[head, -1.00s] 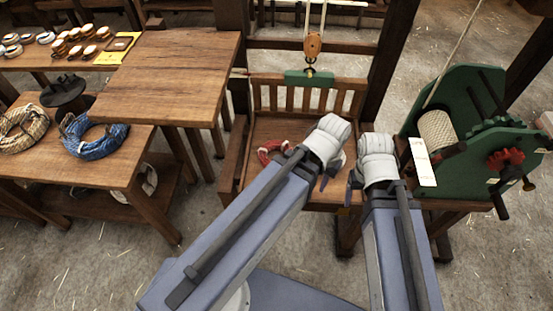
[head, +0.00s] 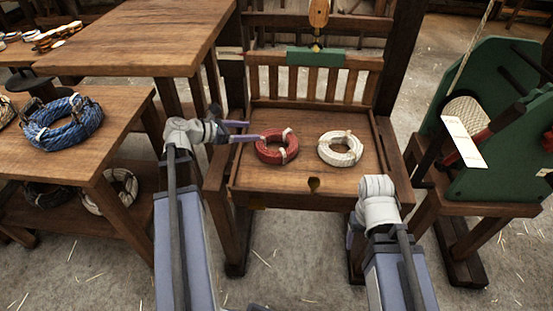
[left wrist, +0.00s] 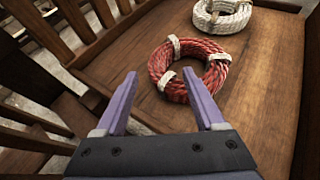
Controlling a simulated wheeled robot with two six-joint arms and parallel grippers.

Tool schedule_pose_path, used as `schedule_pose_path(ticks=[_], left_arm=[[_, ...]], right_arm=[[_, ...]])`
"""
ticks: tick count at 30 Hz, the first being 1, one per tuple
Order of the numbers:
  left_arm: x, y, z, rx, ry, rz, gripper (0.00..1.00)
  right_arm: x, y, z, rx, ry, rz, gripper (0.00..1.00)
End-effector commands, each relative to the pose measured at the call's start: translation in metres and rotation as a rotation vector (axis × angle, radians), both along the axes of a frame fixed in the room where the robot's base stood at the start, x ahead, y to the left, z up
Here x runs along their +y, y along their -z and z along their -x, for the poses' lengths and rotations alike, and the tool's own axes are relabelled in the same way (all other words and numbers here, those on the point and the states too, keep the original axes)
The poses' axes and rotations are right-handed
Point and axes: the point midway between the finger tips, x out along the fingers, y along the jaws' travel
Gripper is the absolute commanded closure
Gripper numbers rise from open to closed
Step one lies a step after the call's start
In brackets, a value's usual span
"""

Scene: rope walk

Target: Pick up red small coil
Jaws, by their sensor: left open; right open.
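The red small coil (head: 276,146) lies flat on a slatted wooden tray (head: 300,186), left of its middle, tied with white bands. In the left wrist view the red coil (left wrist: 188,70) is just beyond my fingertips. My left gripper (head: 246,131) is open and empty at the tray's left side, its purple fingers pointing right toward the coil. It also shows in the left wrist view (left wrist: 165,92), its fingers spread with the coil's near edge close to the right one.
A white coil (head: 340,148) lies right of the red one; it also shows in the left wrist view (left wrist: 221,15). Raised wooden sides and a back rail (head: 315,82) bound the tray. A green winch (head: 500,130) stands right. A table with a blue coil (head: 62,122) stands left.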

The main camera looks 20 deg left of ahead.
Motion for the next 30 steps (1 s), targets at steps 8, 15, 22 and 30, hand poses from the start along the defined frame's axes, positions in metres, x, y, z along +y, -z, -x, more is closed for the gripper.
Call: schedule_pose_path(ticks=[8,15,22,30], left_arm=[[0.019,0.001,0.0,-0.001,-0.068,0.074,0.29],[0.007,0.011,-0.016,0.0,-0.064,0.072,0.29],[0.003,0.014,-0.02,0.0,-0.063,0.071,0.29],[-0.018,0.037,-0.037,-0.001,-0.061,0.07,0.29]], right_arm=[[0.0,0.009,0.0,0.0,0.0,0.0,0.28],[0.0,0.019,0.0,0.0,0.0,0.0,0.28],[0.0,0.022,0.0,0.0,0.0,0.0,0.28],[0.0,0.045,0.0,0.0,0.0,0.0,0.28]])
